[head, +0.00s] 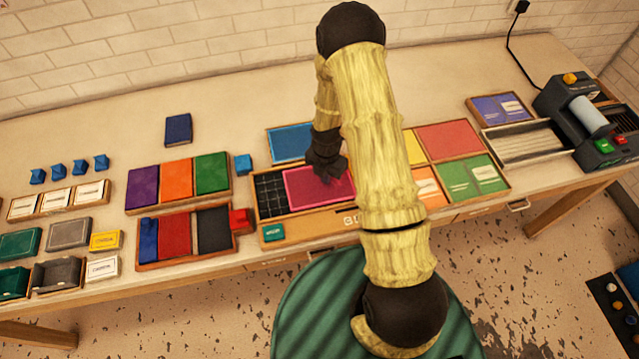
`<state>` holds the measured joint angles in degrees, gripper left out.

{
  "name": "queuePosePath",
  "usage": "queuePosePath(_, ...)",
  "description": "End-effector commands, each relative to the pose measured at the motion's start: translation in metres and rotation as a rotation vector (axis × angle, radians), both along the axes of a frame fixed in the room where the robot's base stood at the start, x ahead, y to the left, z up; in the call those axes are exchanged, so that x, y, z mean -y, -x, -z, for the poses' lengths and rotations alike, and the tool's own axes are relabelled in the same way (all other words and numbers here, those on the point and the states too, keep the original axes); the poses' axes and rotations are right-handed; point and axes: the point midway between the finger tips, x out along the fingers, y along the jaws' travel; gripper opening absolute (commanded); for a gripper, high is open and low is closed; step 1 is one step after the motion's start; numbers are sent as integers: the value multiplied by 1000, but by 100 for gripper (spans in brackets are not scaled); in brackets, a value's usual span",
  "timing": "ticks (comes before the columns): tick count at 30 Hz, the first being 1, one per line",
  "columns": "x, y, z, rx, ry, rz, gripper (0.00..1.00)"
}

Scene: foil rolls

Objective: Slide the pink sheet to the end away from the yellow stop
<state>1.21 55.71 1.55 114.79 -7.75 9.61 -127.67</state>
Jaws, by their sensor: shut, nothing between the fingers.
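The pink sheet (305,190) lies flat in a shallow wooden tray (300,213) near the middle of the bench. A dark gridded strip of the tray floor (270,194) shows to the left of the sheet. My gripper (331,177) is shut and empty, over the right part of the sheet. I cannot tell whether its fingertips touch the sheet. My arm hides the right end of the tray and of the sheet. I cannot make out a yellow stop; a yellow panel (413,147) shows just right of my arm, behind the tray.
A blue panel (290,142) lies behind the tray, and a small green block (273,232) is at its front left corner. Trays of coloured panels (178,185) stand to the left. A red panel (449,139) and a machine with a roll (590,117) are to the right.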

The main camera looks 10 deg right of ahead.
Motion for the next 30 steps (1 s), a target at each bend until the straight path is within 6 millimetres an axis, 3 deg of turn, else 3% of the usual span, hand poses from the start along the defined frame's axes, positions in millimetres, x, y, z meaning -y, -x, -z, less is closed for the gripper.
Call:
queuePosePath(8, -1, 0, 2, 0, 0, 0, 0)
queuePosePath(30, -29, 0, 0, 1, 0, -2, 0)
